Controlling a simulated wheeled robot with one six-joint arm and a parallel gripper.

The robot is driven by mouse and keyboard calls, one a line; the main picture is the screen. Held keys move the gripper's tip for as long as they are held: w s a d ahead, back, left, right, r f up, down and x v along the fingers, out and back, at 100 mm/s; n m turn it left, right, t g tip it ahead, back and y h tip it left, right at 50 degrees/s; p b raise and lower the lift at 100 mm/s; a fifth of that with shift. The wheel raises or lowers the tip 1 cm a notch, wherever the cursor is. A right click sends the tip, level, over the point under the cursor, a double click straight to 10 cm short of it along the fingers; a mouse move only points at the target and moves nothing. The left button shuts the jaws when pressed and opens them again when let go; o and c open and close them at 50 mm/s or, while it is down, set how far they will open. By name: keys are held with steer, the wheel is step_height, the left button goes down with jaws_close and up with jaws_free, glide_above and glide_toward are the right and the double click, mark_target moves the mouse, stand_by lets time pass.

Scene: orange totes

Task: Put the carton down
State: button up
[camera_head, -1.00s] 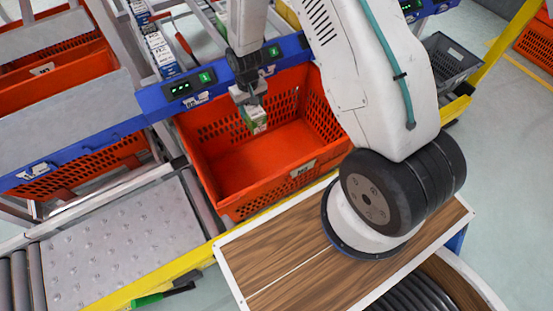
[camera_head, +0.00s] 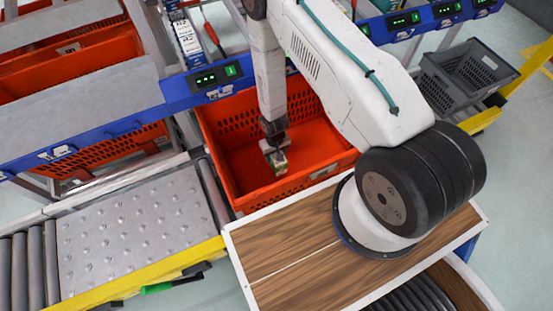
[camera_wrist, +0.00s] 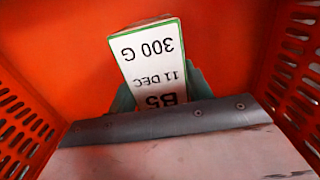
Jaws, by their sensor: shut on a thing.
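The carton (camera_head: 280,166) is small, white and green, and hangs from my gripper (camera_head: 273,150) inside the orange tote (camera_head: 241,201). In the wrist view the carton (camera_wrist: 150,55) shows a white label reading "300 G", "11 DEC" and "B5", upside down. My gripper is shut on the carton; its fingers are mostly hidden behind the grey wrist part. The orange tote floor fills the view behind the carton. I cannot tell whether the carton touches the floor.
The perforated tote walls (camera_wrist: 293,75) stand close on both sides. A blue rail (camera_head: 195,88) with lit displays runs behind the tote. A grey crate (camera_head: 462,75) stands at the right, and a studded metal conveyor plate (camera_head: 135,230) lies at the left.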

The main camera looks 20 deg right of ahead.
steer(key=shift+f, duration=1.85)
steer(key=shift+f, duration=0.1)
steer(key=shift+f, duration=0.15)
steer(key=o, duration=1.1)
steer(key=shift+o, duration=0.2)
